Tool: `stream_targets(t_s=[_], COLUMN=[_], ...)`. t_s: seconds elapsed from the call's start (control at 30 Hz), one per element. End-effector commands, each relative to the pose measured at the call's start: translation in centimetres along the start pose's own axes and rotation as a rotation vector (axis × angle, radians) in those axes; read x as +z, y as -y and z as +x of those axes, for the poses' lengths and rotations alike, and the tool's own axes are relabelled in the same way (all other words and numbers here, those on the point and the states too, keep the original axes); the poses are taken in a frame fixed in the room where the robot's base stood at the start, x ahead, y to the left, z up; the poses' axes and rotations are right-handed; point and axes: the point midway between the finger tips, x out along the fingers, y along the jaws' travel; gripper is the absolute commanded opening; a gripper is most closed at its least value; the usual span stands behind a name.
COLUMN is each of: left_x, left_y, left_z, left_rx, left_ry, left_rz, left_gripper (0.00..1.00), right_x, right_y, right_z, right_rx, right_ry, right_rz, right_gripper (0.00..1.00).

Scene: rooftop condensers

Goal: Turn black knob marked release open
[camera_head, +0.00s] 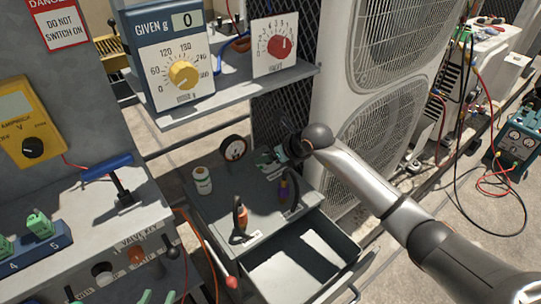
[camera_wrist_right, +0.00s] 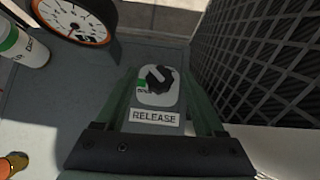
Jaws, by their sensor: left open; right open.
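The black release knob (camera_wrist_right: 158,78) sits on a light plate above a label reading RELEASE, in the right wrist view. A small green mark shows at the plate's left edge. A pale line on the knob points to the upper right. My right gripper (camera_wrist_right: 160,88) is open, with one dark green finger on each side of the plate. I cannot tell whether the fingers touch the knob. In the head view my right gripper (camera_head: 268,160) is over the back of the grey cabinet top and hides the knob. I see no left gripper in the head view.
A round gauge (camera_head: 233,149) and a white bottle (camera_head: 202,180) stand left of my right gripper. Upright handled tools (camera_head: 240,216) stand in front. An open drawer (camera_head: 300,262) sticks out below. A dark mesh panel (camera_wrist_right: 265,60) rises close on the right.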

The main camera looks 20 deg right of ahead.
Motion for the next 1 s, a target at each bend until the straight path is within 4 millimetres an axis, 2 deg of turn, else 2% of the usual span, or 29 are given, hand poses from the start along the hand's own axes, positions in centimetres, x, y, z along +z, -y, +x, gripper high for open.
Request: stream_targets(t_s=[0.23,0.87,1.0], left_x=[-0.1,-0.04,-0.02], left_y=[0.03,0.03,0.03], left_z=[0.0,-0.01,-0.01], left_rx=[-0.001,-0.001,-0.001], left_ry=[-0.003,-0.001,-0.001], left_rz=[0.001,0.001,0.001], left_gripper=[0.5,0.5,0.5], right_x=[0.04,0.02,0.01], right_y=[-0.02,-0.01,-0.01], right_z=[0.02,0.0,0.0], right_rx=[0.0,0.0,0.0], right_ry=[0.001,0.0,0.0], right_rz=[-0.001,0.0,0.0], right_gripper=[0.71,0.0,0.0])
